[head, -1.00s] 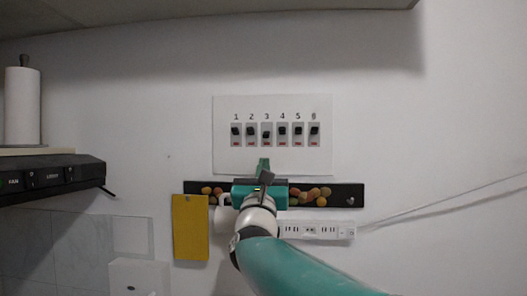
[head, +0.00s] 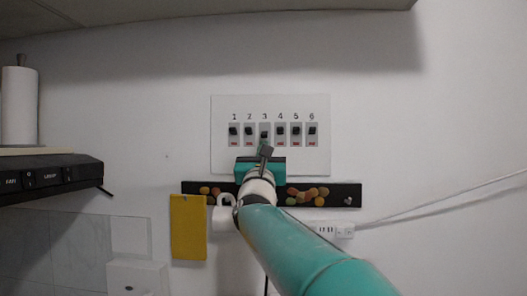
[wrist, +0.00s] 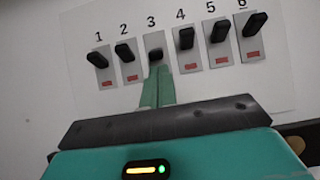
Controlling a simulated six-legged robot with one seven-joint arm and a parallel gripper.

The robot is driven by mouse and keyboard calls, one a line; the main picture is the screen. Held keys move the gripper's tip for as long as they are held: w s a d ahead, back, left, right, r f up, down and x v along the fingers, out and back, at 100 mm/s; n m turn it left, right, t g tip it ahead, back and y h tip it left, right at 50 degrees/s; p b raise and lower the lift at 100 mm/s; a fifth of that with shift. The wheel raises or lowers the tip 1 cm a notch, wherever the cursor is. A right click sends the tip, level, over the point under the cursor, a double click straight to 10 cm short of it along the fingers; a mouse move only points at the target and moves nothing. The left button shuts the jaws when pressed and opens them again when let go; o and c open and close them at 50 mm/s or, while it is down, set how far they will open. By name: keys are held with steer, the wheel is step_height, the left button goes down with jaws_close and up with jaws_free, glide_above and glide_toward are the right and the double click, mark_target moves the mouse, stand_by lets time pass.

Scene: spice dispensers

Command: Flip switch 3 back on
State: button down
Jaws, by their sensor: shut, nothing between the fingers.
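Switch 3 (head: 264,134) is the third in a row of numbered black switches on a white wall panel. Its lever sits lower than its neighbours' levers. In the wrist view, switch 3 (wrist: 155,54) shows its black lever just beyond my fingertips, and its lower plate is hidden behind them. My gripper (wrist: 157,72) is shut and empty, its green fingers pointing up at the base of switch 3. They look very close to the lever; I cannot tell if they touch.
Switch 2 (wrist: 124,52) and switch 4 (wrist: 186,39) flank switch 3 closely, levers raised. Below the panel are a dark strip with a fruit pattern (head: 335,195), a yellow card (head: 188,228) and a power strip (head: 335,230). A black control box (head: 50,174) juts out at left.

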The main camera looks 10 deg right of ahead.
steer(key=shift+s+a+r+g, duration=0.1)
steer(key=shift+s+r+g, duration=0.2)
steer(key=shift+g, duration=0.3)
steer(key=shift+s+a+r+y, duration=0.1)
steer(key=shift+s+r+y, duration=0.05)
steer(key=shift+y, duration=0.15)
steer(key=shift+s+r, duration=0.25)
steer(key=shift+r, duration=0.15)
steer(key=shift+a, duration=0.1)
stand_by(0.3)
